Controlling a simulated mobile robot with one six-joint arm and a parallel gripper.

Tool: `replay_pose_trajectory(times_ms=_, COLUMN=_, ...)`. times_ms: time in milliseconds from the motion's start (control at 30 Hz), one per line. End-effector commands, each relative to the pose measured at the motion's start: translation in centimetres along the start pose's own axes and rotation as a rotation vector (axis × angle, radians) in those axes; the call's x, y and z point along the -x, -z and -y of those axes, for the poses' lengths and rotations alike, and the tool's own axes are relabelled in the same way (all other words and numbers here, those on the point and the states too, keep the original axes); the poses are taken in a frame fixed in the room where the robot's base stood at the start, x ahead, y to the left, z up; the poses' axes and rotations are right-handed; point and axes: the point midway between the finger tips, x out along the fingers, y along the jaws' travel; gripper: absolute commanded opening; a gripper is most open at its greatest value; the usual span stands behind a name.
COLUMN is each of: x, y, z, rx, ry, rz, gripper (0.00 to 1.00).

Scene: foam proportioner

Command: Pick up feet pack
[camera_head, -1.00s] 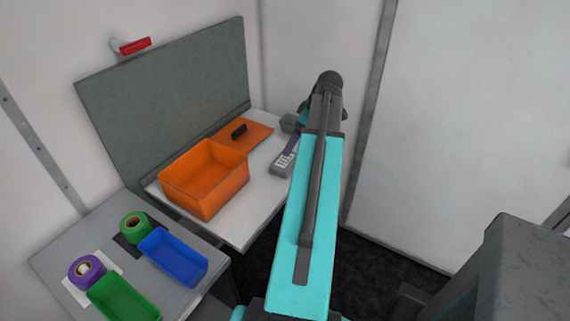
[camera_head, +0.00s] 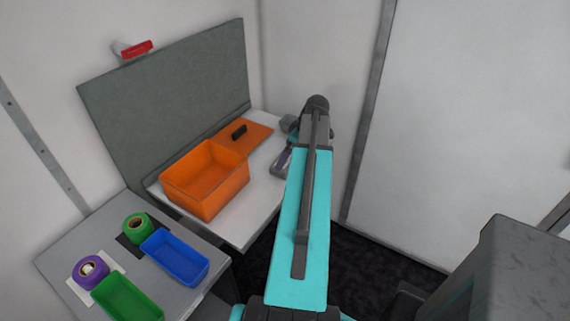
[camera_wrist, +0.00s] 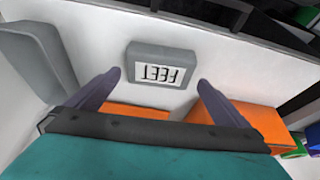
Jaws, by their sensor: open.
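The feet pack (camera_wrist: 160,65) is a small grey block with a white label reading FEET, upside down in the wrist view. It lies on a white surface. My gripper (camera_wrist: 158,80) is open and empty, with one dark finger on each side of the pack's near edge in the picture. I cannot tell whether the fingertips are at the pack's height. In the head view my arm covers the gripper and part of the table's right end. A grey item (camera_head: 280,163) shows there beside my arm, and its label cannot be read.
Another grey object (camera_wrist: 38,62) stands left of the pack in the wrist view. An orange bin (camera_head: 205,180) and an orange lid (camera_head: 243,133) with a black handle are on the white table (camera_head: 240,220). Blue (camera_head: 175,257) and green (camera_head: 127,299) trays and tape rolls sit front left.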

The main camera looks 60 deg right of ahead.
Motion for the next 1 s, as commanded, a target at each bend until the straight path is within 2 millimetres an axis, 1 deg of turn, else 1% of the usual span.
replay_pose_trajectory(times_ms=533, x=-0.5, y=0.0, z=0.0, rx=-0.001, ry=0.001, rz=0.000, gripper=1.00)
replay_pose_trajectory(times_ms=667, x=-1.2, y=0.1, z=0.0, rx=-0.001, ry=0.002, rz=0.001, gripper=1.00)
replay_pose_trajectory(times_ms=1000, x=-4.0, y=0.0, z=-0.2, rx=-0.002, ry=0.001, rz=0.001, gripper=1.00)
